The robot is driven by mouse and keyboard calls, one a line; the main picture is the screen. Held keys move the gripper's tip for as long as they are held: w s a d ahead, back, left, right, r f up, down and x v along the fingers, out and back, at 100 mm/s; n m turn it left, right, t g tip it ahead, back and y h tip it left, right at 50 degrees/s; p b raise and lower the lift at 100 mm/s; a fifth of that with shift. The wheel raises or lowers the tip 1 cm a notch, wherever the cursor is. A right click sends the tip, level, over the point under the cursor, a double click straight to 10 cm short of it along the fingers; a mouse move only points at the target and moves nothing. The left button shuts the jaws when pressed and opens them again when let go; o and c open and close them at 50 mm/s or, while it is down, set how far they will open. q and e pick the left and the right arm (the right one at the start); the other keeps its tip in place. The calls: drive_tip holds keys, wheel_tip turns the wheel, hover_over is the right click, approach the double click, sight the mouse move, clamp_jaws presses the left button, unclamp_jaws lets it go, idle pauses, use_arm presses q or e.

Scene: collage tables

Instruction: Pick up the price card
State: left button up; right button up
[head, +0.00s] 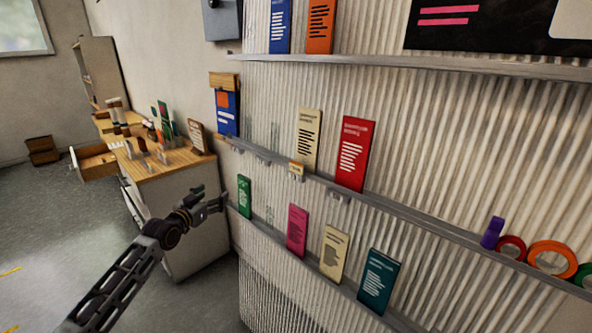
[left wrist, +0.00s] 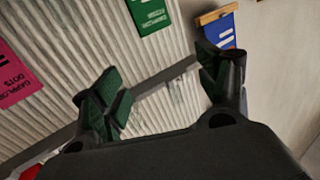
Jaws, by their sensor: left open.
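A small cream card (head: 296,169), which looks like the price card, sits at the front edge of the middle wall shelf (head: 390,208), below a taller cream card. Its print is too small to read. I cannot make it out in the left wrist view. My left gripper (head: 211,199) is open and empty, left of the small card and apart from it, near the left end of the lower shelf. In the left wrist view its two dark green finger pads (left wrist: 165,88) stand wide apart with the ribbed wall and a shelf edge behind them. My right gripper is not in view.
Upright cards line the shelves: green (head: 244,196), pink (head: 297,230), teal (head: 377,281), red (head: 355,152) and blue (head: 227,112). Tape rolls (head: 552,258) sit at the right. A wooden-topped counter (head: 168,160) with an open drawer (head: 92,162) stands at the left.

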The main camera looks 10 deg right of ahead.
use_arm(q)
drive_tip(key=s+d+r+m+g+h, duration=0.4)
drive_tip(key=s+d+r+h, duration=0.3)
drive_tip(key=s+d+r, duration=0.6)
drive_tip(key=s+d, duration=0.2)
drive_tip(key=d, duration=0.1)
drive_tip(key=shift+r+g, duration=0.4)
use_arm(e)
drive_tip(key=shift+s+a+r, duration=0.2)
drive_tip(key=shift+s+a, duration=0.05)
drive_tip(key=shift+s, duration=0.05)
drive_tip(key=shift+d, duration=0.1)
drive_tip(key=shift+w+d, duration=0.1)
